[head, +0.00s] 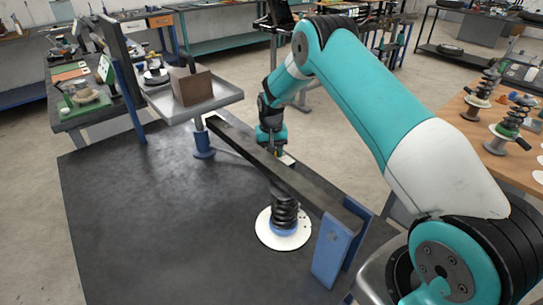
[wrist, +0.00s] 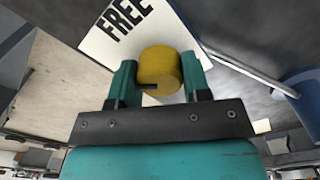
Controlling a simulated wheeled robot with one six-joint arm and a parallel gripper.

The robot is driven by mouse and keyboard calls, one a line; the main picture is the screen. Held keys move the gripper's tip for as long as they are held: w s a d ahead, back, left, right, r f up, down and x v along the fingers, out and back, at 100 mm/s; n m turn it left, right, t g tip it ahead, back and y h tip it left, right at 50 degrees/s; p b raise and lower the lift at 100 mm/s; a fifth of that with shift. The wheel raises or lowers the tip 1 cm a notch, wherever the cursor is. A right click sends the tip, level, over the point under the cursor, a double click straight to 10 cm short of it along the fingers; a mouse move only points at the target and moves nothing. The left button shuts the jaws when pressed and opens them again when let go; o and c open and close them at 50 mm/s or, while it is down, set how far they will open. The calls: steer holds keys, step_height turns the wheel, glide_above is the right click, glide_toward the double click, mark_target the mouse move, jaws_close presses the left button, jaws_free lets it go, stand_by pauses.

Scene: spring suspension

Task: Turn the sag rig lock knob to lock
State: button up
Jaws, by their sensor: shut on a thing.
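The yellow lock knob (wrist: 160,68) sits between the two teal fingers of my gripper (wrist: 158,82) in the wrist view, and the gripper is shut on it. A dark slot marks the knob's near side. Behind it is a white plate (wrist: 103,42) printed "FREE"; no lock label is visible. In the head view my gripper (head: 276,147) reaches down behind the dark beam (head: 258,158) of the sag rig. The beam hides most of the knob there.
The beam runs between a blue post (head: 203,143) and a blue bracket (head: 334,250). A black spring (head: 285,212) stands under it on a white disc (head: 272,240). A tray (head: 218,105) holds a brown block (head: 195,89). The dark tabletop (head: 140,230) is clear at left.

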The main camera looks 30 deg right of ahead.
steer(key=n+b, duration=0.1)
steer(key=n, duration=0.3)
steer(key=shift+n, duration=0.3)
steer(key=shift+n+b, duration=0.65)
steer(key=shift+n, duration=1.05)
steer(key=shift+r, duration=0.1)
steer(key=o, duration=0.9)
step_height(320, 180, up, 17)
steer(key=shift+r+b, duration=0.2)
steer(key=shift+b, duration=0.65)
